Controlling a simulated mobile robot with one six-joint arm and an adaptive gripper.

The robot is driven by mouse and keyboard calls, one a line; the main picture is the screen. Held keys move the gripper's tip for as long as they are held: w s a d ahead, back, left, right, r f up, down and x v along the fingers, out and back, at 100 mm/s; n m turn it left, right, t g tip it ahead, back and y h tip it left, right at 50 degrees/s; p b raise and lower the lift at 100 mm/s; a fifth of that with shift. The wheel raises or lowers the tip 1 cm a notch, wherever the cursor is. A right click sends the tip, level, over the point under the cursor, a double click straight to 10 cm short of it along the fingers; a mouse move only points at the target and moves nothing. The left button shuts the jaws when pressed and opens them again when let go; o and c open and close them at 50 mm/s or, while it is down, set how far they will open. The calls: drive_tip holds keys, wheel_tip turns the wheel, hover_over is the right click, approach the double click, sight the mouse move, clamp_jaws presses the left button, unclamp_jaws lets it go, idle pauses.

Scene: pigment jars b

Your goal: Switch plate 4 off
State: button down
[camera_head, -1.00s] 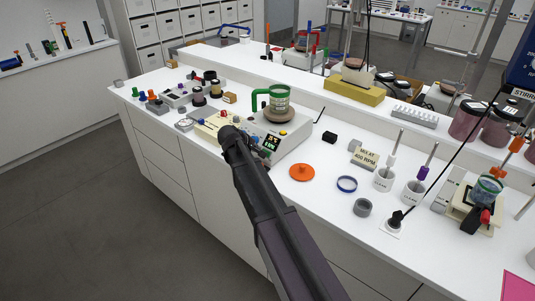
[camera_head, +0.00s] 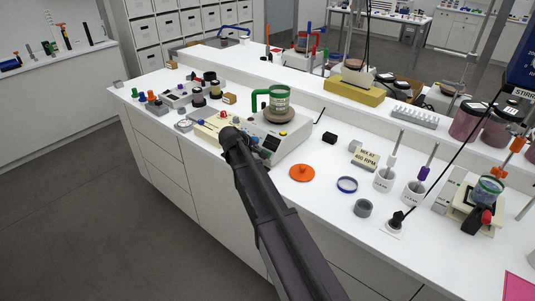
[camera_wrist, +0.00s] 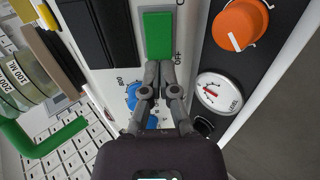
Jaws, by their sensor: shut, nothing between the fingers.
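The hotplate unit (camera_head: 292,137) stands at the front edge of the bench, with a beaker with a green band and handle (camera_head: 280,97) on its round top. Its display (camera_head: 271,143) is dark, and dark panels (camera_wrist: 100,32) show in the wrist view. A green rectangular switch (camera_wrist: 158,36) is on the panel in the wrist view. My gripper (camera_wrist: 165,66) is shut and empty, its fingertips at the lower edge of the green switch; I cannot tell if they touch it. In the head view my arm hides the fingertips. No plate number is readable.
A blue knob (camera_wrist: 133,96), an orange knob (camera_wrist: 240,24) and a round gauge (camera_wrist: 218,92) lie close to my fingers.

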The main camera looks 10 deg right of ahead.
drive_tip(key=shift+p+v, duration=1.15)
drive_tip(key=shift+v, duration=0.6)
drive_tip(key=shift+r, duration=0.1)
drive_tip(key=shift+s+a+r, duration=0.1)
drive_tip(key=shift+s, duration=0.05)
drive_tip(key=shift+s+d+p+v, duration=0.1)
drive_tip(key=shift+s+p+v, duration=0.05)
drive_tip(key=shift+p+v, duration=0.75)
drive_tip(key=shift+s+d+p+v, duration=0.15)
drive_tip(key=shift+p+v, duration=0.45)
drive_tip(key=shift+v, duration=0.5)
drive_tip(key=shift+b+x, duration=2)
drive_tip(key=shift+x, duration=0.75)
drive_tip(key=shift+b+x, duration=0.5)
drive_tip(key=shift+x, duration=0.3)
